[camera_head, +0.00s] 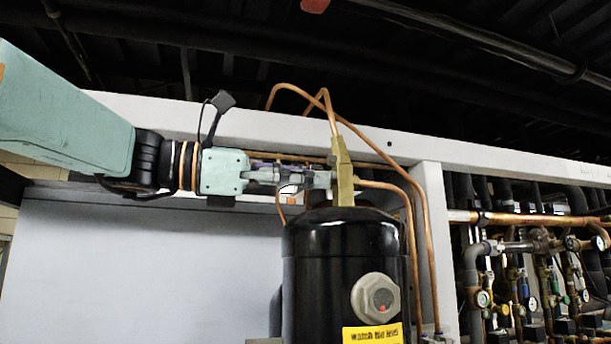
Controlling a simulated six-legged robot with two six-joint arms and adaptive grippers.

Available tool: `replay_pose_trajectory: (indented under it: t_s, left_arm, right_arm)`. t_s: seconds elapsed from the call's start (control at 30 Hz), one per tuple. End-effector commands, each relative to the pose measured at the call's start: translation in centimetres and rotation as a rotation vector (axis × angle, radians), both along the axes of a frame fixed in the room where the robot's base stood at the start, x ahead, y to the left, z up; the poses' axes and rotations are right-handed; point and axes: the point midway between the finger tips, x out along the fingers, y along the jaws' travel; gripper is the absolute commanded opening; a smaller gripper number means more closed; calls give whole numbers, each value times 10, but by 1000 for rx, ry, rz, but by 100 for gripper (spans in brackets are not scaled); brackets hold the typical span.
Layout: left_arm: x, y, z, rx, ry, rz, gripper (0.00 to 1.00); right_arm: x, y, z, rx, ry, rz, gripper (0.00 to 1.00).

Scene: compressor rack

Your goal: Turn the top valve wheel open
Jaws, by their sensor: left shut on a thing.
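A brass valve (344,172) stands upright on top of the black cylindrical tank (340,245), with copper pipes joined to it. My left gripper (318,179) reaches in from the left, level, with its fingers at the left side of this valve. It is shut on the top valve wheel, which the fingers mostly hide, so I cannot tell how far it is turned. My right gripper is not in view.
A pale frame beam (270,122) runs just behind and above my left gripper. A thin copper pipe (420,240) curves down right of the tank, before a pale post (436,240). Pipes and gauges (535,280) crowd the far right. A pale panel (150,270) stands at left.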

Motion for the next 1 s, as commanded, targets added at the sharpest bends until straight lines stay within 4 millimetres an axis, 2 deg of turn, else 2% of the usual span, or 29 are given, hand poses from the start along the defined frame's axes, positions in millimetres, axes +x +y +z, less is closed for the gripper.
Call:
replay_pose_trajectory:
  t_s: [0.5,1.0]
  left_arm:
    - [-1,0,-3,-135,427,0,0]
    - [-1,-1,-3,-191,608,0,0]
  right_arm:
    - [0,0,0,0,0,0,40]
    - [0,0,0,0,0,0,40]
